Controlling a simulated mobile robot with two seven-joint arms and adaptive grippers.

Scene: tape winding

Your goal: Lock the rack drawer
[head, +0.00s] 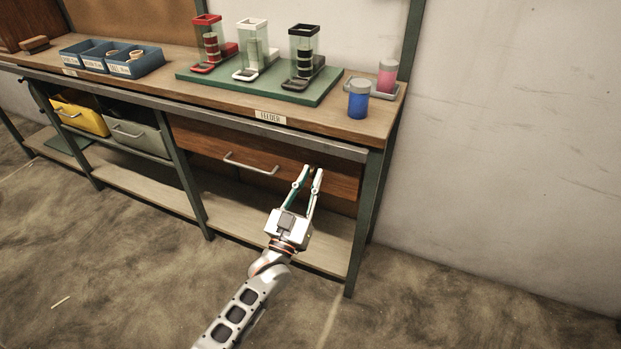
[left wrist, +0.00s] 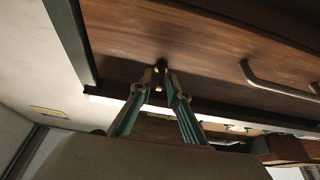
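The wooden rack drawer (head: 215,150), with a grey bar handle (head: 250,164), sits under the bench top. Its front looks flush with the frame. It fills much of the left wrist view (left wrist: 210,55), with the handle (left wrist: 275,85) at right. My left gripper (head: 312,171) is at the drawer's right part, right of the handle. In the left wrist view its fingertips (left wrist: 161,77) are close together at the drawer front, with a small gap. A small dark and brass-coloured detail shows between them; whether they grip it is unclear. My right gripper is out of view.
Above, the bench top (head: 180,92) carries a green board (head: 220,81) with three dispensers, a blue jar (head: 358,98), a pink jar (head: 387,75) and blue bins (head: 110,58). A green leg (head: 366,215) stands close to the gripper's right. A lower shelf (head: 250,219) lies below.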

